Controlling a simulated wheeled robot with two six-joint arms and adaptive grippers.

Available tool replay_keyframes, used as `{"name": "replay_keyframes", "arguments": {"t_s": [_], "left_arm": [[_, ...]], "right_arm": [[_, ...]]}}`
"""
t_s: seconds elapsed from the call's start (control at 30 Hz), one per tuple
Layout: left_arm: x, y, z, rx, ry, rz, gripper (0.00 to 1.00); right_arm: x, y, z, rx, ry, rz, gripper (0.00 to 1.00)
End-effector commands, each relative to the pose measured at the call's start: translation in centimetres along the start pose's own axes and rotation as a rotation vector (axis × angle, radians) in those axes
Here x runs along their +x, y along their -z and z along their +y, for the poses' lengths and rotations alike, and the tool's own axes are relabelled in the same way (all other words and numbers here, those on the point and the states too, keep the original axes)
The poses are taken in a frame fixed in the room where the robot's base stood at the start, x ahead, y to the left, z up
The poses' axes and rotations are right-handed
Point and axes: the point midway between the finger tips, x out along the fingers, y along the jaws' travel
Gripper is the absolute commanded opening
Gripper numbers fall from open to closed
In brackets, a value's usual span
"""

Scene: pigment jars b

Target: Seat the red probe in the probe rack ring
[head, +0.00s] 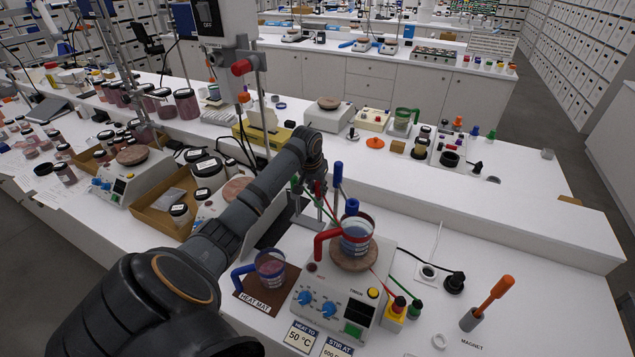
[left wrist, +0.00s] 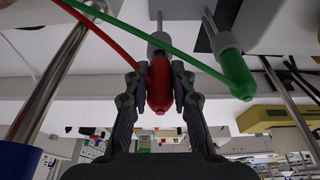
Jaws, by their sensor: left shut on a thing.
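My left gripper (left wrist: 158,80) is shut on the red probe (left wrist: 160,85), whose handle lies between the two fingers in the left wrist view. The red probe's metal end lines up with a grey ring (left wrist: 159,43); how deep it sits cannot be told. The green probe (left wrist: 236,75) sits beside it, its stem in another grey ring (left wrist: 223,42). In the head view my left gripper (head: 313,172) is above the grey probe rack (head: 303,212), behind the hotplate, with the red probe (head: 318,189) below it. My right gripper is not in view.
A red-handled beaker (head: 357,237) stands on the hotplate (head: 333,303). A blue-handled beaker (head: 270,268) is on the brown heat mat (head: 246,296). A blue-topped post (head: 338,178) is close right of the gripper.

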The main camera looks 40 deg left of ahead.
Motion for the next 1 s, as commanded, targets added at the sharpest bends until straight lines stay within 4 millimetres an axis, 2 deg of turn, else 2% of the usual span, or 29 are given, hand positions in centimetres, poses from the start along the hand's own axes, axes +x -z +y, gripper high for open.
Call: {"name": "replay_keyframes", "arguments": {"t_s": [0.47, 0.5, 0.67, 1.0], "left_arm": [[1.2, -0.4, 0.0, 0.0, 0.0, -0.001, 0.0], [1.2, -0.4, 0.0, 0.0, 0.0, 0.0, 0.27], [1.1, -0.4, 0.0, 0.0, 0.0, 0.0, 0.48], [0.9, -0.3, 0.0, 0.0, 0.0, 0.0, 0.5]], "right_arm": [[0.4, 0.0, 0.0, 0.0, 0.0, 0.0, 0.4], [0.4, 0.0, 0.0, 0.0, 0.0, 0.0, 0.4], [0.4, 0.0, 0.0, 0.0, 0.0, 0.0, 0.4], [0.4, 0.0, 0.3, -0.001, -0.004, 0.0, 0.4]]}}
